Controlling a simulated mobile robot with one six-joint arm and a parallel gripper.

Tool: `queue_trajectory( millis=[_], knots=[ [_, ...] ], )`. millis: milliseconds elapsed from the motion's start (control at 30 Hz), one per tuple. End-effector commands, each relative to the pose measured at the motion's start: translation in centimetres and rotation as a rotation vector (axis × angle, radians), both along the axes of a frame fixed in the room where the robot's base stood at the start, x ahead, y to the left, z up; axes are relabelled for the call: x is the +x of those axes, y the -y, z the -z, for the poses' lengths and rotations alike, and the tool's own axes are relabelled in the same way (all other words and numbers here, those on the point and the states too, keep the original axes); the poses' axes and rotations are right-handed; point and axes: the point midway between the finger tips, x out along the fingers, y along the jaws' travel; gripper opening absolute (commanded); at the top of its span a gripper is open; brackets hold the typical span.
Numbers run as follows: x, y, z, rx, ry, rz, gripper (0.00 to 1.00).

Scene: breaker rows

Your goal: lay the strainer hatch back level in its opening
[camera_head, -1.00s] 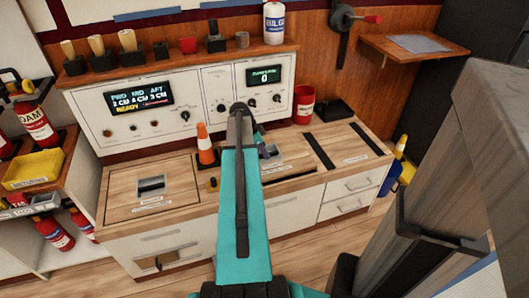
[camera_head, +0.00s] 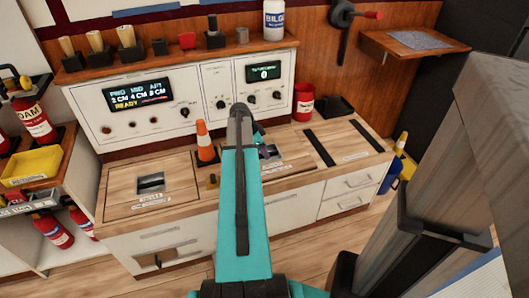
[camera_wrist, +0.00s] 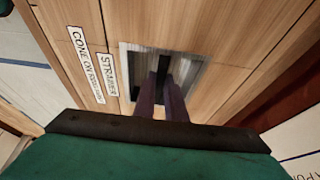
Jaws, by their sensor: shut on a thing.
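The strainer hatch (camera_head: 293,165) is a wood-grain panel in the worktop, partly hidden behind my arm in the head view. In the wrist view, the hatch (camera_wrist: 200,25) has a square metal recess with a dark bar, beside a white STRAINER label (camera_wrist: 108,75). My gripper (camera_wrist: 163,75) has its two dark fingers in this recess, shut on the hatch's bar. The hatch looks about flush with the worktop; a dark line shows along one edge in the wrist view. I cannot tell whether it is fully seated.
An orange cone (camera_head: 205,143) stands on the worktop left of my arm. Another hatch (camera_head: 150,183) lies level at the left. Two dark strips (camera_head: 318,148) and a red cup (camera_head: 304,106) are to the right. The control panel (camera_head: 190,95) rises behind.

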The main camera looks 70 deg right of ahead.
Motion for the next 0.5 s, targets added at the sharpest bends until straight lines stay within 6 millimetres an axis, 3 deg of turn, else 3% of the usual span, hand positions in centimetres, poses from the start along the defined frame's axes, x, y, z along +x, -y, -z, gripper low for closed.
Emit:
queue_trajectory(
  millis=[500],
  knots=[
    [-0.02, 0.07, 0.87, -0.003, -0.002, 0.0, 0.0]
  ],
)
